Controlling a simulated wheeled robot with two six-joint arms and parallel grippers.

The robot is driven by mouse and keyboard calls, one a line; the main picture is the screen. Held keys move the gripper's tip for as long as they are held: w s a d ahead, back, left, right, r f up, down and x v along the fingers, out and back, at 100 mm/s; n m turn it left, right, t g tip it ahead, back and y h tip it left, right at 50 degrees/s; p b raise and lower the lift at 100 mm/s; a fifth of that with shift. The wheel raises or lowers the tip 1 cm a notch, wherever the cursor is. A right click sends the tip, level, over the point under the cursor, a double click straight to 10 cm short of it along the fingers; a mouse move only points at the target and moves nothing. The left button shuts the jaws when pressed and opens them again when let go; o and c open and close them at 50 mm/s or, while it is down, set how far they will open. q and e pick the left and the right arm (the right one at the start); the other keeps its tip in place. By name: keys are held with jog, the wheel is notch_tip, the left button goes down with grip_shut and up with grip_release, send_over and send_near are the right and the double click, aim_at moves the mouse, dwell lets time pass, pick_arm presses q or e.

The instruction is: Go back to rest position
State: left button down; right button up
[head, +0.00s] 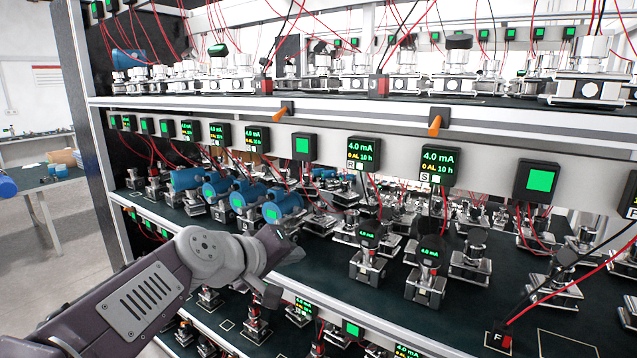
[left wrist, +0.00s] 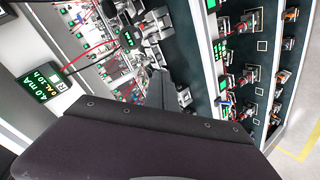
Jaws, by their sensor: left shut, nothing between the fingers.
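My left arm comes in from the lower left in the head view. Its gripper (head: 284,252) is in front of the middle shelf of the rack, near the blue transmitters (head: 283,207). It is shut, with nothing seen between its fingers. In the left wrist view, a large dark part of my own arm fills the lower middle and hides much of the rack. My right gripper is in neither view.
The burn-in rack has an upper shelf edge (head: 330,118) and a middle shelf (head: 395,285) with metal fixtures, red wires and green displays. A display reading 4.0 mA (head: 440,163) hangs on the rail. Open floor (head: 85,260) and a side table (head: 42,181) lie left.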

pick_arm(q)
jog(key=s+a+f+g+y, duration=0.1)
jog(key=s+a+f+g, duration=0.15)
jog(key=f, duration=0.55)
jog(key=s+a+f+g+y, duration=0.1)
jog(key=s+a+f+y, duration=0.15)
jog(key=f, duration=0.45)
jog(key=s+a+f+m+g, duration=0.1)
jog(key=s+a+f+g, duration=0.1)
jog(key=s+f, duration=0.3)
jog(key=s+a+f+m+g+y, duration=0.1)
jog(key=s+a+f+m+g, duration=0.1)
jog(key=s+f, duration=0.4)
jog(key=s+a+f+m+g+y+p, duration=0.1)
jog(key=s+a+f+g, duration=0.1)
jog(key=s+a+f, duration=0.2)
jog(key=shift+s+a+f+m, duration=0.3)
jog(key=shift+s+f, duration=0.4)
jog(key=shift+s, duration=0.15)
jog(key=shift+y, duration=0.25)
